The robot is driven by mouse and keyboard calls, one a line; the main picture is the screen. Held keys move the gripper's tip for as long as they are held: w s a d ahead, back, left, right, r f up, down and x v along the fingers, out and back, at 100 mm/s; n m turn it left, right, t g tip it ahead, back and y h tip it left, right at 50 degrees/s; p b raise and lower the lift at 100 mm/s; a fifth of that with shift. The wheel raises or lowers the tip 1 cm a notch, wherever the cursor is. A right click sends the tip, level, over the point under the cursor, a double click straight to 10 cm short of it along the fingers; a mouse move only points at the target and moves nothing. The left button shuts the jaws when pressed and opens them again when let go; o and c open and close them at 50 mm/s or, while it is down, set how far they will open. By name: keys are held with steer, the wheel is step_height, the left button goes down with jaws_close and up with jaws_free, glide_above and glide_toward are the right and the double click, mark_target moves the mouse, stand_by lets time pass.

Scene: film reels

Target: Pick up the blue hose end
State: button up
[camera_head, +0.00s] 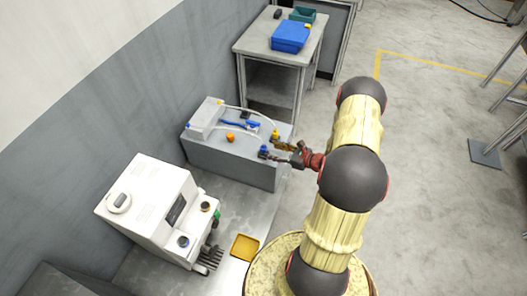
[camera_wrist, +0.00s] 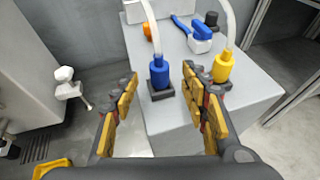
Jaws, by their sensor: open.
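The blue hose end (camera_wrist: 159,73) stands upright in a dark square holder near the front edge of the grey block, with a clear hose rising from its top. In the head view the blue hose end (camera_head: 264,150) is just left of my gripper (camera_head: 283,150). In the wrist view my gripper (camera_wrist: 165,100) is open, with one finger to each side of the blue hose end, which is farther ahead. No contact with the hose end shows. A yellow hose end (camera_wrist: 222,67) stands right of it, beyond the right finger; it also shows in the head view (camera_head: 276,134).
The grey block (camera_head: 235,160) also carries a white box (camera_head: 206,117), an orange knob (camera_head: 230,137) and a blue-and-white brush-like tool (camera_wrist: 199,36). A white machine (camera_head: 150,208) and a yellow tray (camera_head: 245,247) stand nearer. A table with a blue case (camera_head: 290,36) is behind.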

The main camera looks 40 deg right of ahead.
mark_target(263, 147)
steer(key=b+x, duration=0.2)
steer(key=x, duration=0.4)
steer(key=shift+s+f, duration=0.15)
steer(key=shift+f, duration=0.05)
steer(key=shift+w+a, duration=0.1)
steer(key=shift+w, duration=0.25)
steer(key=shift+c, duration=0.9)
jaws_close()
